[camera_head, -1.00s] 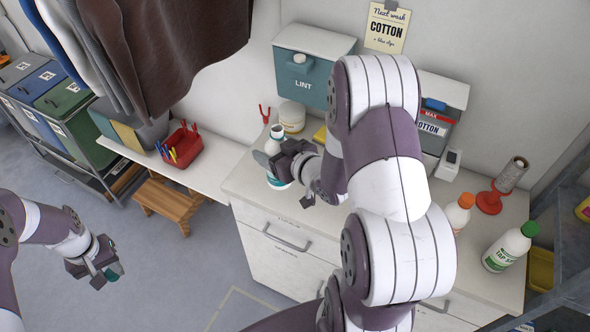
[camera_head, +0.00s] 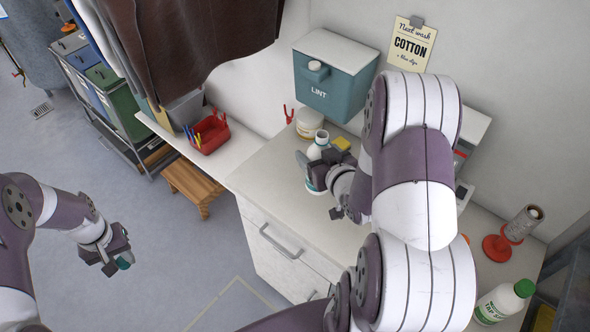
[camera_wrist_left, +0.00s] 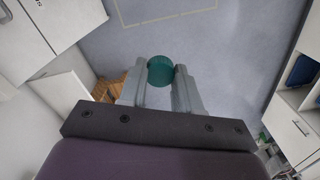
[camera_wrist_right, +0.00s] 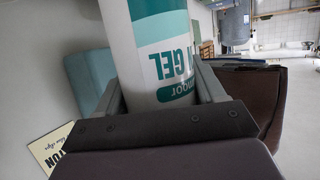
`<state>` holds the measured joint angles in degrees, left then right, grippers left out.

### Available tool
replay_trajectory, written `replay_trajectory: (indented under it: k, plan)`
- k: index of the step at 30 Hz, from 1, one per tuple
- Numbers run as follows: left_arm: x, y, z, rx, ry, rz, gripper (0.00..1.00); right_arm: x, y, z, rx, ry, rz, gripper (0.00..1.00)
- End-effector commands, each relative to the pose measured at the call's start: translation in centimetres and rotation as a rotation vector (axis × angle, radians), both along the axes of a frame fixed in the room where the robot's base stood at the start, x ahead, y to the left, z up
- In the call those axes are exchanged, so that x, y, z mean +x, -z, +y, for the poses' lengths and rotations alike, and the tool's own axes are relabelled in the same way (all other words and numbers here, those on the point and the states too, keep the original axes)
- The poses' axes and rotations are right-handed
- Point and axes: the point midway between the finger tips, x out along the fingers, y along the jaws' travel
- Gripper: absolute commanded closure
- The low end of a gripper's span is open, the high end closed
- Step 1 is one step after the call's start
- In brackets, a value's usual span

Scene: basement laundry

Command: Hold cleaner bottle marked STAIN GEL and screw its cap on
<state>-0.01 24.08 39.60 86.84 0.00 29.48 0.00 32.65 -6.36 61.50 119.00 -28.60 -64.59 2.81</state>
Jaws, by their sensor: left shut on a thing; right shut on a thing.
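The STAIN GEL bottle is white with a teal label and stands on the counter with its neck uncapped in the head view (camera_head: 317,150); its label fills the right wrist view (camera_wrist_right: 158,40). My right gripper (camera_head: 312,172) is shut around the bottle's body. The teal cap (camera_wrist_left: 160,70) is between the fingertips of my left gripper (camera_wrist_left: 161,78), which is shut on it. In the head view my left gripper (camera_head: 118,262) hangs over the floor at lower left, well apart from the bottle.
The counter (camera_head: 275,165) holds a round white tub (camera_head: 309,122), a green-capped bottle (camera_head: 503,300) and a red-based spool (camera_head: 510,240). A teal LINT box (camera_head: 335,80) hangs on the wall. A red basket (camera_head: 209,134) and wooden stool (camera_head: 192,185) are to the left.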

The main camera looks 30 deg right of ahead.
Motion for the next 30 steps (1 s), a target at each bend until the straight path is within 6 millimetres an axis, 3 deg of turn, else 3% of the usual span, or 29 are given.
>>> replay_trajectory:
  k: [6, 12, 25, 30]
  plan:
    - [0.0, -0.4, 0.0, 0.0, 0.0, 0.0, 0.95, 5.1, 3.0, 0.8, 0.001, -0.005, 0.001, 0.86]
    - [0.0, -0.8, 0.0, 0.0, 0.0, 0.0, 0.95, 8.6, 5.0, 1.2, 0.0, -0.003, -0.002, 0.86]
    - [0.0, -0.8, 0.0, 0.0, 0.0, 0.0, 0.95, 9.4, 5.7, 1.2, 0.0, -0.001, -0.001, 0.86]
    - [0.0, -1.4, 0.0, 0.0, 0.0, 0.0, 0.95, 9.4, 8.2, 1.2, 0.0, -0.001, 0.001, 0.86]
